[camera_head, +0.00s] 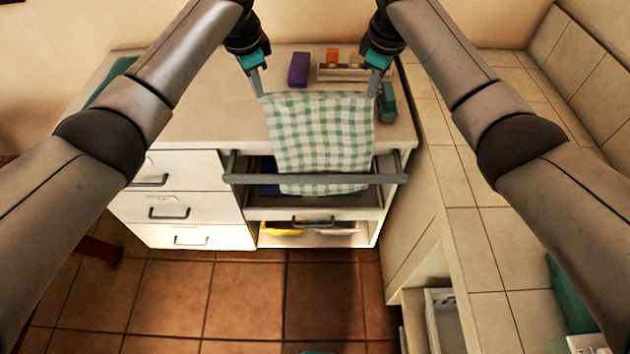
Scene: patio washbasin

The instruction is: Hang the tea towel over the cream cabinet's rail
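The tea towel (318,130) is green and white checked and hangs spread out between my two grippers. My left gripper (258,88) is shut on its upper left corner, and my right gripper (373,88) is shut on its upper right corner. The cream cabinet (200,125) stands below and behind the towel. Its grey rail (392,179) runs across the front on two side arms. Contact between towel and rail cannot be told.
On the cabinet top are a purple block (299,69), a small caddy with an orange item (332,58) and a teal object (388,102) near the right edge. Drawers (170,210) and a shelf with a yellow item (280,228) lie below. A tiled counter (465,180) borders the right.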

